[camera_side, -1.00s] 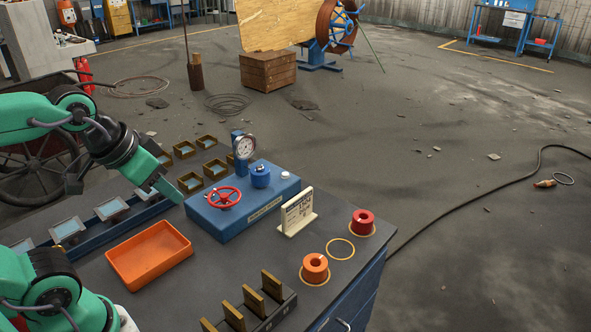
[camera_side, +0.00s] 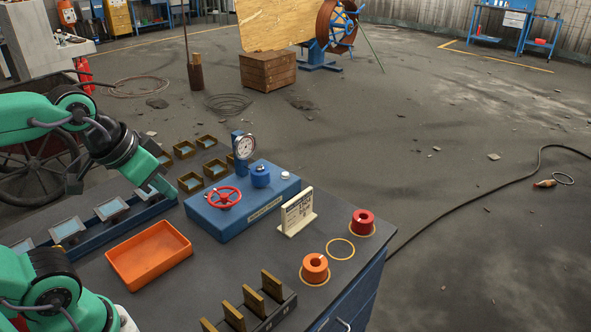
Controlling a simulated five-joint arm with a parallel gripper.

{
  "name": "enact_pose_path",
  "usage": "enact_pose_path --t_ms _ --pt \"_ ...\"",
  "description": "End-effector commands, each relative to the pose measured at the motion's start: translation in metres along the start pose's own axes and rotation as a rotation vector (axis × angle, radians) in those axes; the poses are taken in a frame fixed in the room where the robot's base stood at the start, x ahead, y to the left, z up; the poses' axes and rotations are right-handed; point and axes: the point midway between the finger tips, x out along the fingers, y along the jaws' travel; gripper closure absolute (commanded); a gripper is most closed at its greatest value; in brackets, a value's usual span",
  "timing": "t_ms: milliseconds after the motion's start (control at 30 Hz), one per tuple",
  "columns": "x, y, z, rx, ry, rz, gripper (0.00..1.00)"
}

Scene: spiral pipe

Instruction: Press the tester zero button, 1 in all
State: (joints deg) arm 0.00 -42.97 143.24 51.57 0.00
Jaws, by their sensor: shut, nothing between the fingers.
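The blue tester (camera_side: 240,212) stands on the dark bench. It carries a red handwheel (camera_side: 225,197), a round dial gauge (camera_side: 244,147) on a post and a blue cylinder (camera_side: 260,175). A small white button (camera_side: 285,175) sits on its top near the right end. My gripper (camera_side: 171,193) is shut and empty, pointing down to the right, left of the tester. It appears apart from the tester, with the handwheel and cylinder between it and the button in the picture.
An orange tray (camera_side: 150,254) lies in front of my gripper. Several small brass-coloured boxes (camera_side: 190,183) stand behind it. A white sign (camera_side: 297,212), a red spool (camera_side: 362,222) and an orange spool (camera_side: 315,268) stand to the right. A rack (camera_side: 258,312) holds upright plates in front.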

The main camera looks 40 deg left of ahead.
Motion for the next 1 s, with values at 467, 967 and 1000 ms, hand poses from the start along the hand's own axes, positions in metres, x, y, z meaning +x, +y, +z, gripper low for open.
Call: enact_pose_path --t_ms 467,967,1000 --pt "0.000 0.000 0.000 0.000 0.000 0.000 1.00" --pt "0.001 -0.001 -0.008 -0.018 0.002 -0.001 1.00" --pt "0.001 -0.001 -0.011 -0.025 0.002 -0.002 1.00"
